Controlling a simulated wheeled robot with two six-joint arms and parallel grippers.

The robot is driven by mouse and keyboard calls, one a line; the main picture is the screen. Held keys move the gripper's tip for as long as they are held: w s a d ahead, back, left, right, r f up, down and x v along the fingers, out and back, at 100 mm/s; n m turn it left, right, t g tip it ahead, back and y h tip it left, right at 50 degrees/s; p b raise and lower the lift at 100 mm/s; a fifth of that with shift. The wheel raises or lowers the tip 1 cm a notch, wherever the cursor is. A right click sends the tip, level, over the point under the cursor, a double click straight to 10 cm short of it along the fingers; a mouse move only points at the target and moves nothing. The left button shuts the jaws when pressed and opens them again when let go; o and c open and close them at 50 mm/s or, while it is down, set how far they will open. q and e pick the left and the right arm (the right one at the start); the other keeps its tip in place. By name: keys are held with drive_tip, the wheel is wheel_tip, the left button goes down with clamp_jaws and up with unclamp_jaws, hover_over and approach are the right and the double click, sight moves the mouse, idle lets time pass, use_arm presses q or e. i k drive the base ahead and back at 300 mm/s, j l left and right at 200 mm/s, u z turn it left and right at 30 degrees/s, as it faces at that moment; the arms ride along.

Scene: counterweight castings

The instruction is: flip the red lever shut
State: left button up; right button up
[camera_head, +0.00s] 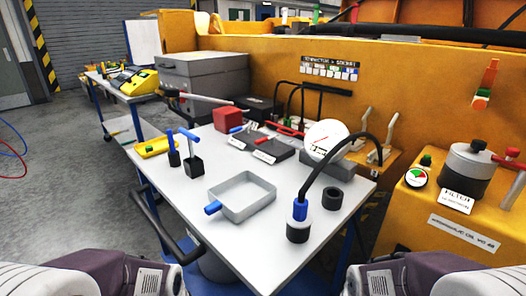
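A long red lever (285,129) lies at a low angle beside a dark block with a white label (264,157) at the back of the white table (265,240). A shorter blue lever (236,129) is next to it, by another label (237,143). Another red handle (508,160) sticks out beside the grey filter canister (468,172) at the right. I cannot tell which red piece is the task's lever, or whether either is open or shut. Only my arm links show at the bottom left and right; both grippers are out of view.
A grey tray with a blue handle (241,196) stands mid-table. A blue-ended black hose (300,205) arches beside a round gauge (326,140). A red cube (227,119) and blue-topped T-handle (190,140) stand further back. The table's front is clear. A yellow machine (430,100) borders the right.

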sight(262, 140)
drive_tip(key=k+j+z, duration=0.25)
drive_tip(key=j+z, duration=0.7)
drive_tip(key=j, duration=0.2)
drive_tip(key=k+j+z, duration=0.15)
drive_tip(key=j+z, duration=0.2)
drive_tip(key=k+j+z, duration=0.15)
drive_tip(key=j+z, duration=0.25)
drive_tip(key=k+j+z, duration=0.2)
drive_tip(key=j+z, duration=0.15)
drive_tip(key=j, duration=0.1)
